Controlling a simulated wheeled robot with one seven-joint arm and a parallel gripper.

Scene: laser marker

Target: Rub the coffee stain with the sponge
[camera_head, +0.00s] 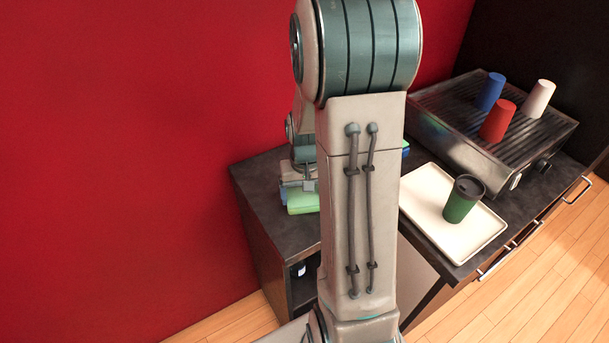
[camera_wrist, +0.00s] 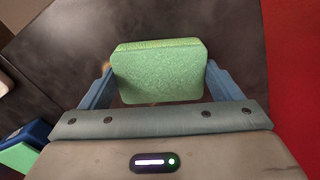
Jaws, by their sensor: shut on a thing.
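My gripper (camera_wrist: 160,70) is shut on a light green sponge (camera_wrist: 158,80), with one blue finger on each side of it in the wrist view. In the head view, the sponge (camera_head: 303,203) is low over the left part of the dark counter (camera_head: 262,178), below my gripper (camera_head: 296,188). Brownish marks that look like the coffee stain (camera_wrist: 128,98) show at the sponge's edge in the wrist view. The sponge hides most of that patch. I cannot tell whether the sponge touches the counter.
A cream tray (camera_head: 424,188) holds a green cup with a black lid (camera_head: 461,201). Behind it, a grill (camera_head: 447,110) bears blue, red and white cups. A blue and green block (camera_wrist: 22,146) lies at the wrist view's lower left. A red wall (camera_head: 120,150) borders the counter.

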